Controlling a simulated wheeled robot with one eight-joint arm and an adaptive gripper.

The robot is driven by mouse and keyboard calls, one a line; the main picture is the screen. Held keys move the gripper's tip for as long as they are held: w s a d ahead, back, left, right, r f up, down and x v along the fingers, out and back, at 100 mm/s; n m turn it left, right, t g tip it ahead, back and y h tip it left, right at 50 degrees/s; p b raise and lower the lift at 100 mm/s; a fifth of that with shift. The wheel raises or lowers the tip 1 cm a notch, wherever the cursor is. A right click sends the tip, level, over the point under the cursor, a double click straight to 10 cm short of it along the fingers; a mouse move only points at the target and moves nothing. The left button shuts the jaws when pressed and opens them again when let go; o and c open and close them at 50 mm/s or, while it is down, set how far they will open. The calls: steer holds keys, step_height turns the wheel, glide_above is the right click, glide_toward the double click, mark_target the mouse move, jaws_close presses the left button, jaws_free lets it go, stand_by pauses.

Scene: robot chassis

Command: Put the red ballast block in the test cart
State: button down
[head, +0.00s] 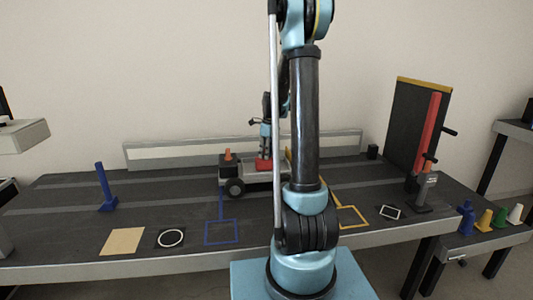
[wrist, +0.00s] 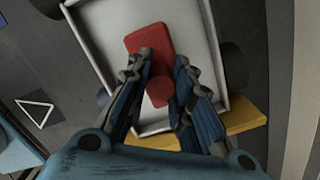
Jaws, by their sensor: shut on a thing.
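The red ballast block (head: 264,164) is at the test cart's tray, below my gripper (head: 265,142) in the head view. In the wrist view the block (wrist: 148,39) has a round red knob (wrist: 160,91), and my gripper (wrist: 163,65) is shut on it with a finger on each side. The test cart (head: 235,187) stands on the bench with a dark wheel and an orange piece at its left end. Its pale tray (wrist: 100,25) surrounds the block in the wrist view. I cannot tell whether the block touches the tray floor. My arm hides the cart's right end.
A blue post (head: 103,187) stands at left on the dark bench (head: 60,205). A tan square (head: 122,242) and blue outline (head: 221,233) lie in front. A dark panel with a red bar (head: 433,130) stands at right. Coloured cones (head: 484,219) sit on a side shelf.

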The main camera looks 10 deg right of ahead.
steer(key=c, duration=1.4)
jaws_free()
steer(key=shift+r, duration=0.1)
step_height(320, 180, up, 11)
steer(key=d, duration=0.1)
steer(key=s+r+n, duration=0.2)
steer(key=s+n, duration=0.4)
steer(key=s, duration=0.6)
steer(key=s+f+n, duration=0.4)
steer(key=s+n, duration=0.2)
steer(key=s, duration=0.3)
steer(key=s+f+n+t, duration=0.1)
steer(key=s+f+n, duration=0.3)
steer(key=s, duration=0.5)
steer(key=s+f+n+h, duration=0.1)
steer(key=s+f+n, duration=0.4)
steer(key=s+n, duration=0.4)
steer(key=shift+s+a+f, duration=0.1)
steer(key=shift+s+a, duration=0.1)
steer(key=shift+s, duration=0.1)
